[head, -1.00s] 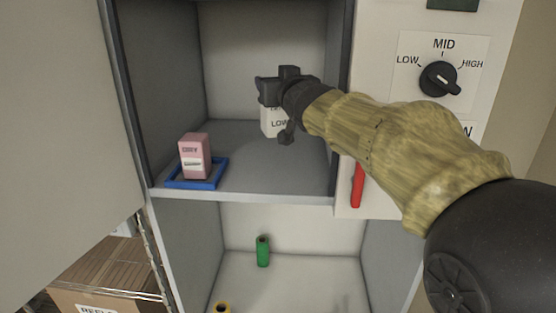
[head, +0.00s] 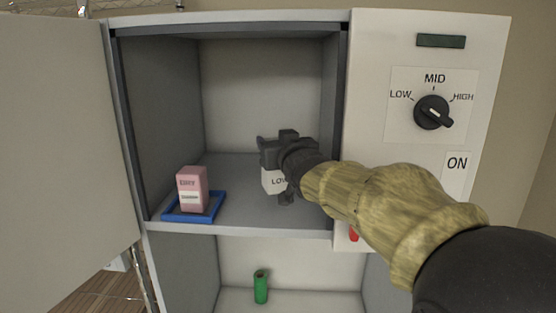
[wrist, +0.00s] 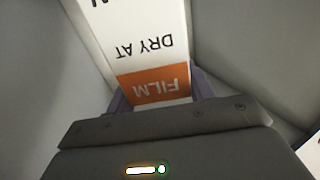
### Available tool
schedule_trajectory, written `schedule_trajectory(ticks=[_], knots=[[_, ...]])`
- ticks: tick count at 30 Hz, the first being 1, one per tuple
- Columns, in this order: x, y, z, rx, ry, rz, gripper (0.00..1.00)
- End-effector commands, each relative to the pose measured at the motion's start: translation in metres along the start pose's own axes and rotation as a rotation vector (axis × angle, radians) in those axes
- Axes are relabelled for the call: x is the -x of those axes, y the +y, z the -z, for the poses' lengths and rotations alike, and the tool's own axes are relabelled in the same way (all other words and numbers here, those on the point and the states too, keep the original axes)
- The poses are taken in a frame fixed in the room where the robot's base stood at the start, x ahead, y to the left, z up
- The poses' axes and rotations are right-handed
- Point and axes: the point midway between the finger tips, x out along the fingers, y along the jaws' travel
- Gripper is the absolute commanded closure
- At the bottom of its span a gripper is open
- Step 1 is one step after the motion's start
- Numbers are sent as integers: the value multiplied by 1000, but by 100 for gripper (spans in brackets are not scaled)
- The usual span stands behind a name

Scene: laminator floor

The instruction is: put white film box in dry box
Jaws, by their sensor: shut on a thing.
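The white film box (head: 272,181) is in my gripper (head: 285,170), inside the upper compartment of the dry box (head: 222,229). In the wrist view the white film box (wrist: 140,45) shows an orange band reading FILM and the words DRY AT, upside down. My gripper (wrist: 155,100) is shut on it. In the head view the gripper covers much of the box, and I cannot tell whether its bottom touches the compartment floor. The dry box door (head: 65,140) stands open at the left.
A pink DRY box (head: 193,190) stands in a blue tray (head: 212,210) at the compartment's front left. The floor behind is bare. A panel with a dial (head: 432,112) is at the right. A green cylinder (head: 261,287) stands in the lower compartment.

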Motion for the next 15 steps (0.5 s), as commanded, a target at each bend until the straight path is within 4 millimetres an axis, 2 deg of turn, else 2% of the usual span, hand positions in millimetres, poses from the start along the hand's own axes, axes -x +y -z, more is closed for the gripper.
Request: schedule_trajectory(ticks=[9, 15], knots=[[0, 0, -36, 0, -2, 0, 95], [0, 2, -40, 0, 2, -4, 95]])
